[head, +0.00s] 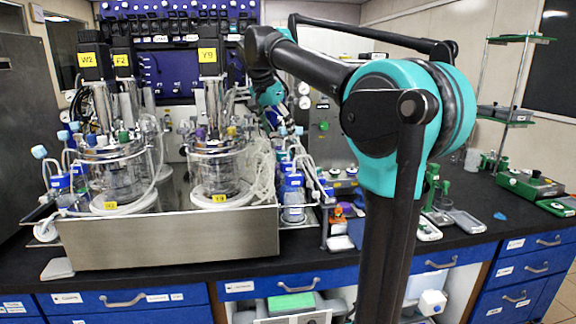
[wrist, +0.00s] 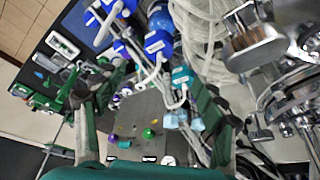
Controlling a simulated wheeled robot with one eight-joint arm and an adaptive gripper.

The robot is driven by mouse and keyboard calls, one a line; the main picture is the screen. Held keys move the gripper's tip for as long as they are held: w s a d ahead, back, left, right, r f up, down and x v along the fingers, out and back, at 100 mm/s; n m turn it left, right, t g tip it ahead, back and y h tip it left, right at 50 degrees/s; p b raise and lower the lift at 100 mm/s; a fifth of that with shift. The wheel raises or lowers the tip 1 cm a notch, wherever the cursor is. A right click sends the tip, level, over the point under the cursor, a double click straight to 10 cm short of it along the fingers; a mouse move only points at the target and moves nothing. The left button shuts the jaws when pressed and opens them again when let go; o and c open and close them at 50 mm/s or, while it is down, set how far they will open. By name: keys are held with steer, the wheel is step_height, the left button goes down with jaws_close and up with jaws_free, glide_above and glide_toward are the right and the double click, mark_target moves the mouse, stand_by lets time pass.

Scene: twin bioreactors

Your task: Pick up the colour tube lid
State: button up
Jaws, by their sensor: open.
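My gripper (wrist: 143,105) is open in the wrist view, with one green finger at the left and one at the right and nothing held between them. Beyond the fingers is a grey metal surface (wrist: 158,112) with several small coloured pieces. In the head view my gripper is mostly hidden among tubing beyond my arm.
Two glass bioreactors (head: 118,172) (head: 217,170) stand in a steel tray (head: 165,245) on the black bench. Blue-capped bottles (head: 292,196) and loose tubing crowd its right side. Green instruments (head: 530,185) stand farther right. In the wrist view, pale coiled tubing (wrist: 200,30) and metal fittings (wrist: 255,45) are close by.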

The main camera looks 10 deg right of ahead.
mark_target(288, 162)
steer(key=x, duration=1.2)
steer(key=shift+s+f, duration=0.1)
steer(key=c, duration=1.1)
steer(key=shift+o, duration=0.2)
